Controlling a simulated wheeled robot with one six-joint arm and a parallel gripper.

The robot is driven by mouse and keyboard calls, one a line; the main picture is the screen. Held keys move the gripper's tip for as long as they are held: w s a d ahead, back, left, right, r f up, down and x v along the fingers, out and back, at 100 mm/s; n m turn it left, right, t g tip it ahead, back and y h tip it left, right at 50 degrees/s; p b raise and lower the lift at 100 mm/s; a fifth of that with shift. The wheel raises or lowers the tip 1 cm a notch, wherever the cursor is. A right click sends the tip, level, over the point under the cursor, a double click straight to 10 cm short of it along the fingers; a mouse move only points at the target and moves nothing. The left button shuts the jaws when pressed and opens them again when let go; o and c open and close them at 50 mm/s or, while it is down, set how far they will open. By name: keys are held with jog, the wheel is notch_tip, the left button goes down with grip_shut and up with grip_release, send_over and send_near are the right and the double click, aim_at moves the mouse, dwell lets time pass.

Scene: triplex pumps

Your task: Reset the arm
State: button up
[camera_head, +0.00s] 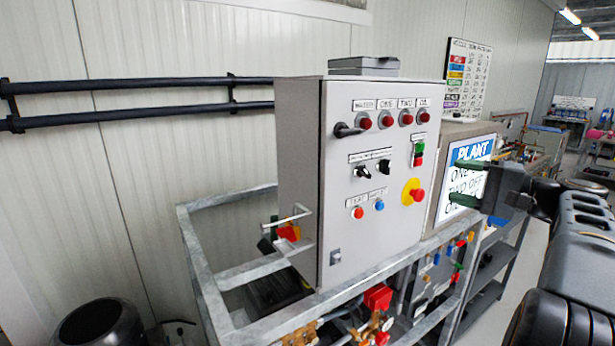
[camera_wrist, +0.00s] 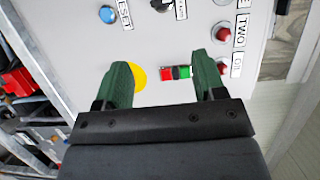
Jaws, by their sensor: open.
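My gripper (camera_head: 474,180) is at the right of the head view, in front of the plant sign and to the right of the control box. Its two green fingers are apart and point left, with nothing visible between them. My dark arm runs off to the right edge. In the wrist view my gripper (camera_wrist: 163,82) is also open, its fingers toward the control panel face, apart from each other. The grey control box (camera_head: 345,260) carries red lamps, black switches, a yellow-backed red emergency button (camera_head: 417,195) and a green and red push-button pair (camera_head: 418,154).
A grey metal frame (camera_head: 235,277) surrounds the box, with red valves and pipework below. The plant sign (camera_head: 466,165) stands behind my fingers. Black pipes (camera_head: 150,112) run along the left wall. A dark round vessel (camera_head: 98,325) is at lower left. Open floor shows at right.

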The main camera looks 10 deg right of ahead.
notch_tip(320, 180, down, 14)
jog(key=r+m+g+h, duration=0.1)
jog(key=m+g+h, duration=0.2)
jog(key=h, duration=0.2)
jog(key=s+a+f+n+g+h, duration=0.2)
jog(key=s+a+f+n+h, duration=0.1)
jog(key=s+a+f+n, duration=0.3)
jog(key=s+a+f+n+g+h, duration=0.3)
jog(key=s+a+f+n, duration=0.3)
jog(key=a, duration=0.9)
notch_tip(320, 180, down, 4)
jog(key=shift+s+a+r+g+h, duration=0.15)
jog(key=shift+s+a+g+h, duration=0.15)
jog(key=shift+s+h, duration=0.45)
jog(key=shift+w, duration=0.1)
